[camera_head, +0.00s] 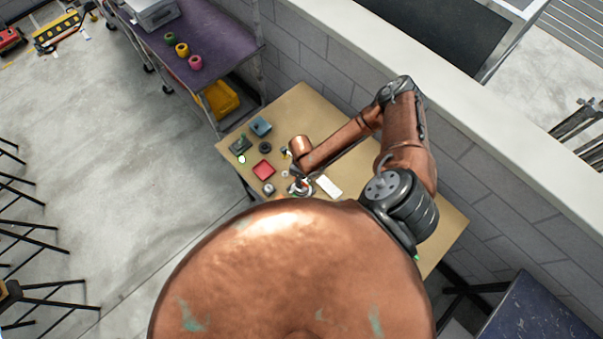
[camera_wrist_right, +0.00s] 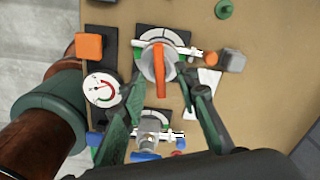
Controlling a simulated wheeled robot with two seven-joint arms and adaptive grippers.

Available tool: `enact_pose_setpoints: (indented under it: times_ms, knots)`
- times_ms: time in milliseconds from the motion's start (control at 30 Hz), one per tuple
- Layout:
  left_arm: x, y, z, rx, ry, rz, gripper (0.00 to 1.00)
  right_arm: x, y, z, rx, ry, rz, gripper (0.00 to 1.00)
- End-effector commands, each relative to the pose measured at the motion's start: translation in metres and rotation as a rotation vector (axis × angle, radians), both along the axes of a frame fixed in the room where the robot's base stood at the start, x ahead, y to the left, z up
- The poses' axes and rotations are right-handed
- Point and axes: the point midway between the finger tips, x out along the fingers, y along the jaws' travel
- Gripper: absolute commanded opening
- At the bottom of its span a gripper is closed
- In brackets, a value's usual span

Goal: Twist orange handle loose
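In the right wrist view, an orange handle (camera_wrist_right: 161,74) stands upright in the picture over a grey round valve body (camera_wrist_right: 147,66). The valve sits against a dark plate with a pale dial. My right gripper (camera_wrist_right: 166,84) is open, its two green fingers on either side of the handle, with gaps visible. Whether the fingertips are level with the handle is unclear. In the head view, my right arm reaches over the tan table, and its gripper (camera_head: 300,184) is small there. The left gripper is not in view.
In the wrist view, a round gauge (camera_wrist_right: 101,89) and an orange block (camera_wrist_right: 89,46) lie left of the handle. A grey cube (camera_wrist_right: 232,60) is to the right. The table (camera_wrist_right: 265,100) is bare farther right.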

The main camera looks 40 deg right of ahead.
Motion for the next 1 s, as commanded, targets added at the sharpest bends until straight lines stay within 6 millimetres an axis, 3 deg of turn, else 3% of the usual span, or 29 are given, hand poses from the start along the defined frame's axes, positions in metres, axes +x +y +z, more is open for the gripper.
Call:
enact_pose_setpoints:
  times_ms: [600, 1000]
  knots:
    - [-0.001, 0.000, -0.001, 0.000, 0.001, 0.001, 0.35, 0.001, 0.000, 0.046, 0.000, -0.001, 0.000, 0.29]
    - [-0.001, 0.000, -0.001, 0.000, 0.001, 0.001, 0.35, 0.000, 0.000, 0.049, 0.000, 0.000, 0.000, 0.29]
